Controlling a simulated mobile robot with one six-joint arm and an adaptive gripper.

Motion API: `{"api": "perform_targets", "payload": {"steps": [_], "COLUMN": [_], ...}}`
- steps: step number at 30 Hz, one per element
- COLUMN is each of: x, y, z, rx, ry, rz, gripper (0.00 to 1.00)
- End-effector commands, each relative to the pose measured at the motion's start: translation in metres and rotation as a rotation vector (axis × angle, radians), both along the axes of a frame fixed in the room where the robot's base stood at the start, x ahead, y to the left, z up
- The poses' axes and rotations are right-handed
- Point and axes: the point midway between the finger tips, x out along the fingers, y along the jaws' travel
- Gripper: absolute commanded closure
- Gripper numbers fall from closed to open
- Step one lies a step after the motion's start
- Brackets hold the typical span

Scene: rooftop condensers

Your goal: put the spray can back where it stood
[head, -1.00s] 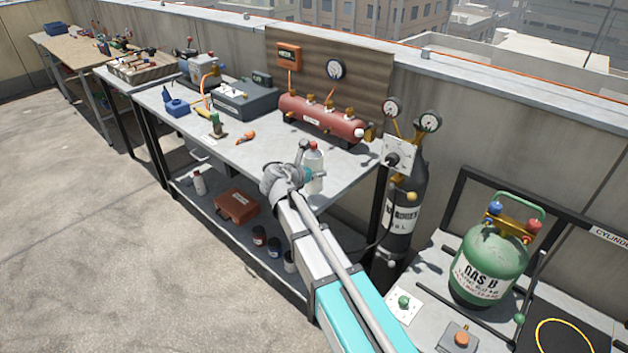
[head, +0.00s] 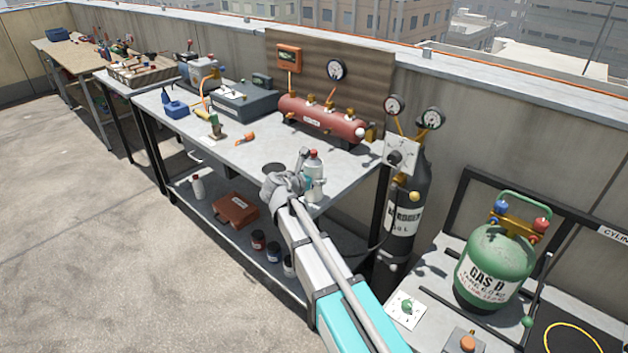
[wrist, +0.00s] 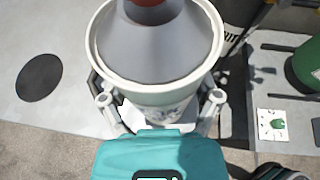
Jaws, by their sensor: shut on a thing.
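The spray can (head: 314,171) is white with a red cap and stands upright in my gripper (head: 306,184), near the front right edge of the workbench. In the wrist view the can's grey sloping shoulder (wrist: 155,45) and white rim fill the upper middle. My gripper's fingers (wrist: 160,104) close on both sides of its body. A dark round mark (head: 273,168) lies on the bench top, left of my gripper. It also shows in the wrist view (wrist: 40,77), apart from the can. The can's base is hidden, so contact with the bench cannot be told.
A red manifold tank (head: 320,118) stands at the bench back. A black cylinder (head: 405,215) is off the bench's right end, and a green gas cylinder (head: 495,268) stands farther right. Small tools lie left on the bench (head: 245,160); bare top surrounds the dark mark.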

Motion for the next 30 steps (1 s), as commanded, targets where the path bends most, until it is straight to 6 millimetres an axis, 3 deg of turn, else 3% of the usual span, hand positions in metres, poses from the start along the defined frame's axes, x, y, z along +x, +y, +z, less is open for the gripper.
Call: {"api": "perform_targets", "payload": {"steps": [7,8,11,30], "x": [0.0001,0.0000,0.0001,-0.0032], "y": [-0.0002,-0.0002,-0.0003,0.0014], "z": [-0.0033,-0.0033,-0.0025,0.0028], "rx": [0.000,0.000,0.000,0.000], "ry": [-0.001,0.000,0.000,0.000], "rz": [0.000,0.000,0.000,0.001], "gripper": [0.81,0.18,0.00,0.00]}}
